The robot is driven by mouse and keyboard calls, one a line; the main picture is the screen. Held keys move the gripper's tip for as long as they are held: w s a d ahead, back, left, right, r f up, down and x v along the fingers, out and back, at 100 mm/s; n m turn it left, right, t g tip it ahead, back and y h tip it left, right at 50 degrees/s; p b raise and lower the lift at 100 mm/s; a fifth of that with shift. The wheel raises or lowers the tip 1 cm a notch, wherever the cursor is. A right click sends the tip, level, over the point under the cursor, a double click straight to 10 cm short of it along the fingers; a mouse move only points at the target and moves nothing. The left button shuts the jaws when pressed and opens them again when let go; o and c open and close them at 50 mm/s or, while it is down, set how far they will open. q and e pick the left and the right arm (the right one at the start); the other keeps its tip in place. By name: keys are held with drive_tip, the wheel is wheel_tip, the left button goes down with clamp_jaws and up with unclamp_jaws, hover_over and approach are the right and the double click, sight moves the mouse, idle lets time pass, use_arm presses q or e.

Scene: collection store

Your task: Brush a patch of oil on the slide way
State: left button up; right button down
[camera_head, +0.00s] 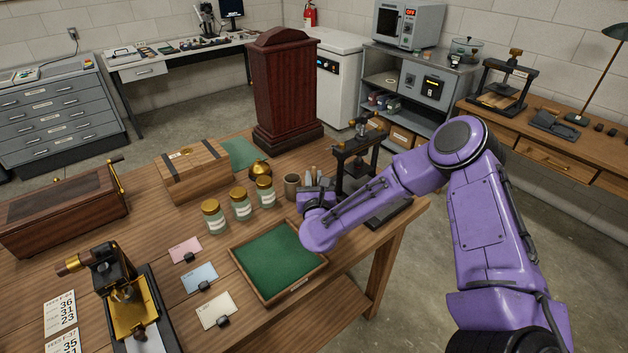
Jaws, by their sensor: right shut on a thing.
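My right gripper (313,189) is at the far right part of the wooden table, beside a small brown cup (291,186) and in front of a black upright press-like device (358,160). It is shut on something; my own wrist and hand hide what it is. Slim light upright shapes show just behind the hand. A black and brass machine (125,291) with a long bed stands at the front left. I cannot tell which part is the slide way, and no oil patch or brush can be made out. My left gripper is not in view.
A green-lined tray (237,262) lies below my right forearm. Jars (240,205), a brass bell-like piece (260,169), a wooden box (193,170) and a tall dark red case (283,90) stand behind it. Cards (200,277) lie left of the tray.

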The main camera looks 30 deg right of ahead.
sight(314, 168)
drive_tip(key=shift+s+f, duration=0.1)
idle(0.4)
drive_tip(key=shift+r+p, duration=0.45)
drive_tip(key=shift+r, duration=0.15)
drive_tip(key=shift+r+p, duration=1.6)
drive_tip(key=shift+r, duration=1.35)
drive_tip(key=shift+f, duration=0.1)
